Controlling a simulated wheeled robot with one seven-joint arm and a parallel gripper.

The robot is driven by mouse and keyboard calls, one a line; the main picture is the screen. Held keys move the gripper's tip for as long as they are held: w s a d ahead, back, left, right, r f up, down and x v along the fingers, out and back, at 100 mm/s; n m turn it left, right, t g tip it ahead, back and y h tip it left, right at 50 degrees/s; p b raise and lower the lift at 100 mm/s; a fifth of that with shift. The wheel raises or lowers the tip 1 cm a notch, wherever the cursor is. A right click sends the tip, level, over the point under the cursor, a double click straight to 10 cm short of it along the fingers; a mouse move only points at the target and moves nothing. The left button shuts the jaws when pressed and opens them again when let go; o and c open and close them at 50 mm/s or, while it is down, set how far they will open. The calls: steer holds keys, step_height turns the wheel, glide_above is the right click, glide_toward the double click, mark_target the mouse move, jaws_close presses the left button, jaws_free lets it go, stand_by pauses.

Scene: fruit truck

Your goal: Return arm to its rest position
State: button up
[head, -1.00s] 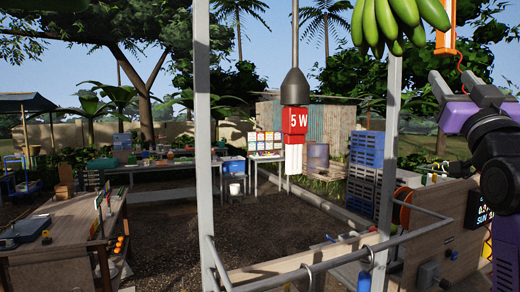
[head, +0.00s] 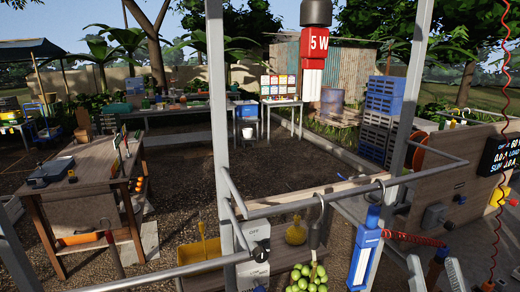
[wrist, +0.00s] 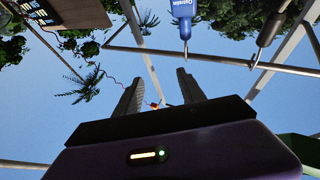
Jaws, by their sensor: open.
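My gripper (wrist: 160,75) shows in the wrist view. Its two grey fingers stand apart with nothing between them, and its dark palm and purple body fill the bottom of that view. Mostly open sky lies behind the fingers. A blue tool (wrist: 184,12) and a dark-tipped tool (wrist: 270,28) hang beyond them, near the top right, apart from the fingers. In the head view I cannot surely make out the gripper; grey bars low at the right may be part of my arm.
A metal rail (head: 310,203) crosses the foreground, with the blue tool (head: 366,248) hanging from it. A post (head: 216,110) stands left of centre. Green fruit (head: 307,280) sits low at the centre. A wooden table (head: 85,172) stands left. Gravel ground between is clear.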

steer(key=s+a+f+g+y, duration=0.1)
steer(key=s+a+f+g, duration=0.1)
steer(key=s+f, duration=0.4)
steer(key=s+a+f+n+g+y, duration=0.1)
steer(key=s+a+f+g, duration=0.2)
steer(key=s+f, duration=0.4)
steer(key=s+a+f+n+g+y, duration=0.1)
steer(key=s+f, duration=0.6)
steer(key=s, duration=1)
steer(key=shift+s+a+g+y+b, duration=0.35)
steer(key=shift+a+g+y+b, duration=0.15)
steer(key=shift+a+g, duration=0.5)
